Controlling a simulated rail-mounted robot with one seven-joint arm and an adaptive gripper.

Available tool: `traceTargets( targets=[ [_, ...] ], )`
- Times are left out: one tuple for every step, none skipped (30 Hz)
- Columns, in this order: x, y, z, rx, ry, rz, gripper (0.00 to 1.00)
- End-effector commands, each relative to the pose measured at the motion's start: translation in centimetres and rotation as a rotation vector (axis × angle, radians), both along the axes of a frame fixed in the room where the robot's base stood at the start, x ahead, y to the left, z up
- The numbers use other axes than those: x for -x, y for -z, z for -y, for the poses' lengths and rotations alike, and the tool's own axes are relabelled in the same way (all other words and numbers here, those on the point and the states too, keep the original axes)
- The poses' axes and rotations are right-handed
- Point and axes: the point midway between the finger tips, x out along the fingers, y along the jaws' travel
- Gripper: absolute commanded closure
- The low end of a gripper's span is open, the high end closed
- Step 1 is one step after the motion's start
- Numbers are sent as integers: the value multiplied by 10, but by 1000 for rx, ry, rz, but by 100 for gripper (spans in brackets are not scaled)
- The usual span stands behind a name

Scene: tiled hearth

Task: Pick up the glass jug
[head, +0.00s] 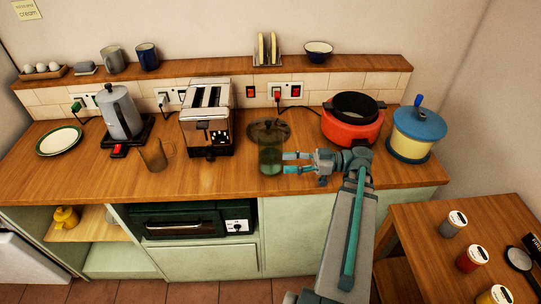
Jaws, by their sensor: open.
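A tall greenish see-through glass vessel (270,158), which looks like the glass jug, stands upright on the wooden counter, right of the toaster and near the front edge. No handle shows clearly on it. My gripper (286,163) is open, low over the counter at the vessel's right side, with its fingers pointing left at it. The fingertips are at its right edge; I cannot tell whether they touch it.
A dark round item (270,129) lies just behind the greenish vessel. The toaster (207,115) stands to the left. A red pot (351,125) and a blue-lidded yellow pot (417,133) stand right, behind my arm. Counter (225,178) in front of the toaster is clear.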

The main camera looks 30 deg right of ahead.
Motion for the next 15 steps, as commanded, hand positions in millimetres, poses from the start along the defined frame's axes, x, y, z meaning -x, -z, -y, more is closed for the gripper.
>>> traceTargets(
  targets=[
    [-1, -1, -2, 0, 0, 0, 56],
    [-1, -1, -3, 0, 0, 0, 56],
    [-2, -1, -5, 0, 0, 0, 56],
    [-3, -1, -6, 0, 0, 0, 56],
    [-4, -1, -9, 0, 0, 0, 56],
    [-6, -2, -13, 0, -1, 0, 56],
    [-7, -3, -16, 0, -2, -1, 56],
    [-10, -3, -20, 0, -2, -1, 56],
    [-12, -3, -26, -1, -2, -2, 56],
    [-14, -3, -30, -1, -2, -2, 56],
    [-16, -3, -34, -1, -3, -2, 56],
    [-19, -3, -39, -1, -2, -2, 56],
    [-21, -3, -42, 0, -2, -1, 56],
    [-23, -3, -45, 0, -2, -1, 56],
    [-25, -2, -49, 0, -2, -1, 56]
  ],
)
